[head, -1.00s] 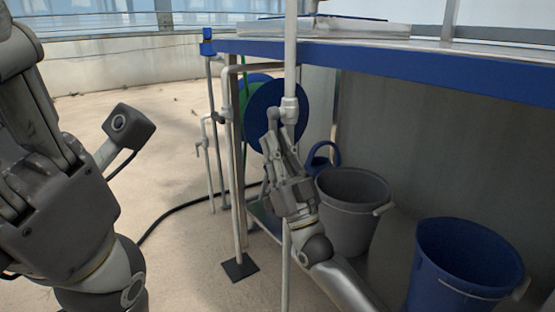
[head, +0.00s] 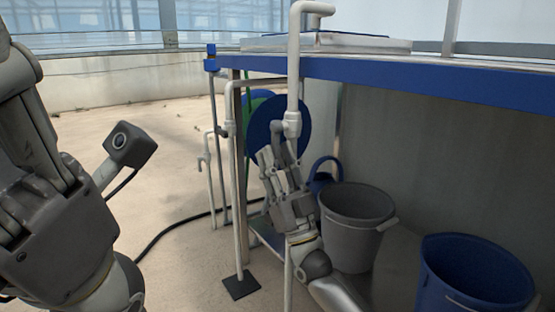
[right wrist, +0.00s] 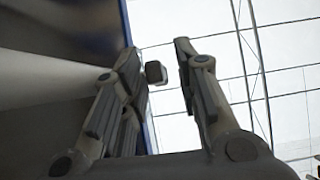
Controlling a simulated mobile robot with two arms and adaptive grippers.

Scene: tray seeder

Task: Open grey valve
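The grey valve (head: 291,124) sits on a white vertical pipe in front of the bench, with its small grey handle (head: 278,129) to its left. My right gripper (head: 277,154) is just below the handle, fingers pointing up. In the right wrist view my right gripper (right wrist: 156,62) has its fingers apart, with a small dark grey block (right wrist: 155,72), which looks like the handle end, between or just beyond the tips. Whether a finger touches it I cannot tell.
The blue-edged bench (head: 400,72) runs above and right of the valve. Under it stand a grey bucket (head: 355,225), a blue bucket (head: 470,285) and a blue watering can (head: 322,178). A blue disc-shaped reel (head: 300,113) is behind the valve. Other pipes (head: 233,190) stand left; open floor lies beyond.

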